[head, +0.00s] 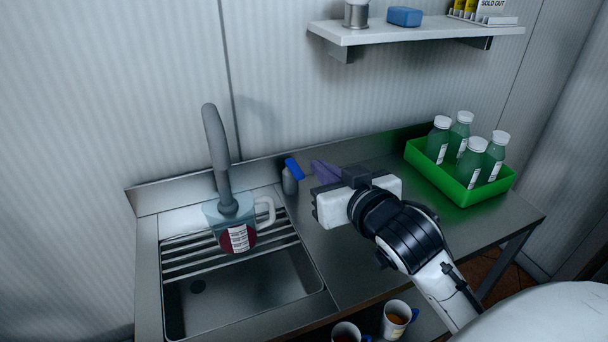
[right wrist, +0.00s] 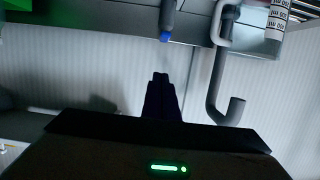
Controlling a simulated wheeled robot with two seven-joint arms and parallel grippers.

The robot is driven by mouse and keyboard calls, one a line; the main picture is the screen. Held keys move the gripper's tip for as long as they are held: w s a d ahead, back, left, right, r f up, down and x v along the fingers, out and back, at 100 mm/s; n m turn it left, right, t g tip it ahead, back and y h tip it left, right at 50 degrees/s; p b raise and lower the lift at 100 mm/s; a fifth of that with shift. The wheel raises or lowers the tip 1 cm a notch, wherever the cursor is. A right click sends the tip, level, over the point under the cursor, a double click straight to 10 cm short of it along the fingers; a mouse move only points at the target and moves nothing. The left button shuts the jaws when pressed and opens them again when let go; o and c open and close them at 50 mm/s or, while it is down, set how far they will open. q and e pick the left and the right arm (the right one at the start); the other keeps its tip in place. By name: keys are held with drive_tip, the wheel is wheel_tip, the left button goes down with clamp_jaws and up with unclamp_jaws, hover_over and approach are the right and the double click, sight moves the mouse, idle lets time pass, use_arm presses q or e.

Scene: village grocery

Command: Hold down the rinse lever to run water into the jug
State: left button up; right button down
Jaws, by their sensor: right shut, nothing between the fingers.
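The rinse lever (head: 293,170) is a short grey post with a blue top, standing right of the sink; it also shows in the right wrist view (right wrist: 167,20), its blue tip beyond my fingertips. The clear jug (head: 213,214) has a white handle, a label and something dark red in its lower part. It stands on the sink's slatted rack under the grey curved tap (head: 217,150); no running water can be made out. My right gripper (head: 315,201) is shut and empty, right of the lever and apart from it. Its fingers (right wrist: 160,76) are together. My left gripper is out of view.
A green crate (head: 451,187) with several green bottles stands at the counter's back right. Cups (head: 397,318) stand low at the front. A shelf (head: 420,32) hangs above. The sink basin (head: 240,290) is empty.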

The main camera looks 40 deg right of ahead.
sight(295, 169)
use_arm(q)
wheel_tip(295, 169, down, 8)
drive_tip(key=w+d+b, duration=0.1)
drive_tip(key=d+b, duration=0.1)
drive_tip(key=b, duration=0.9)
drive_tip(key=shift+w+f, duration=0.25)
use_arm(e)
drive_tip(key=w+d+f, duration=0.2)
drive_tip(key=w+f, duration=0.4)
drive_tip(key=w, duration=0.2)
drive_tip(key=shift+w+f, duration=0.15)
drive_tip(key=shift+w, duration=0.2)
